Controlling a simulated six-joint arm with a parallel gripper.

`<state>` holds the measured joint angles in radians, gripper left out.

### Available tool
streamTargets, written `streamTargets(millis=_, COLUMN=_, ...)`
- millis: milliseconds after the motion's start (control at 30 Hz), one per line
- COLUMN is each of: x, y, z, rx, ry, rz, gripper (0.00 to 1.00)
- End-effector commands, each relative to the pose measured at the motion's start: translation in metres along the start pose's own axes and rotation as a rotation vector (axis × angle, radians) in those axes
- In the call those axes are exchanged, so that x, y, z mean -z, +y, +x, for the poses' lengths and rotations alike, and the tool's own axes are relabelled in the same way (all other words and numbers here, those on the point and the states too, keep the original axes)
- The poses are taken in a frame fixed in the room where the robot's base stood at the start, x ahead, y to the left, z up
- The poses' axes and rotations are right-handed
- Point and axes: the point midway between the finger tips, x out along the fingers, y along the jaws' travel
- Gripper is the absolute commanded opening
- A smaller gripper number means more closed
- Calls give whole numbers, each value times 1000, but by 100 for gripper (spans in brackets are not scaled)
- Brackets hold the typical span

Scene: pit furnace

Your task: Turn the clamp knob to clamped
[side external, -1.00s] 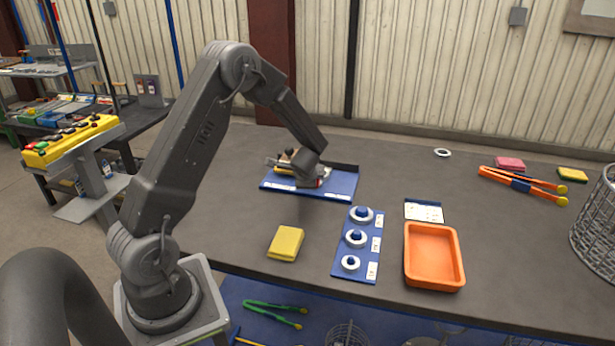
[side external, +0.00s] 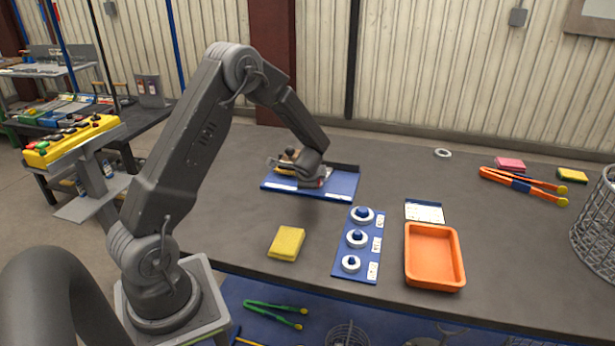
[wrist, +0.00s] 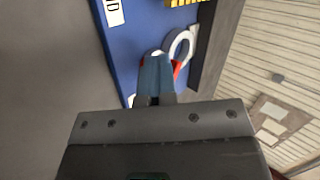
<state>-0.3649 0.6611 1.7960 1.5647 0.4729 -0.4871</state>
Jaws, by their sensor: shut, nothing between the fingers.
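A blue board (side external: 335,184) with a dark back strip lies on the bench; it also fills the middle of the wrist view (wrist: 125,42). My gripper (side external: 303,182) is low over this board. In the wrist view, my gripper's fingers (wrist: 157,72) are together with nothing between them, in front of a red part (wrist: 177,67) and a white ring-shaped part (wrist: 182,43). The red part may belong to the clamp knob. My fingers cover much of it, so I cannot tell its setting or whether they touch it.
A blue strip (side external: 342,267) with several white rings and blue knobs lies in front, beside an orange tray (side external: 433,285). A yellow sponge (side external: 286,243) lies nearer my base. Orange tongs (side external: 522,184) and a wire basket (side external: 600,225) are at right. The bench between board and tongs is mostly clear.

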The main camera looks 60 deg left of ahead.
Motion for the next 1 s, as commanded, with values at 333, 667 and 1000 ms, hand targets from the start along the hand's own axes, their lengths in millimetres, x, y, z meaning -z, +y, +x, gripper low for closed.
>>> streamTargets(millis=333, x=-11, y=2, z=-4, rx=12, ry=6, rz=-6, gripper=0)
streamTargets(millis=667, x=-50, y=14, z=-56, rx=9, ry=0, rz=-6, gripper=0)
streamTargets(millis=1000, x=-77, y=9, z=-100, rx=7, ry=0, rz=-5, gripper=0)
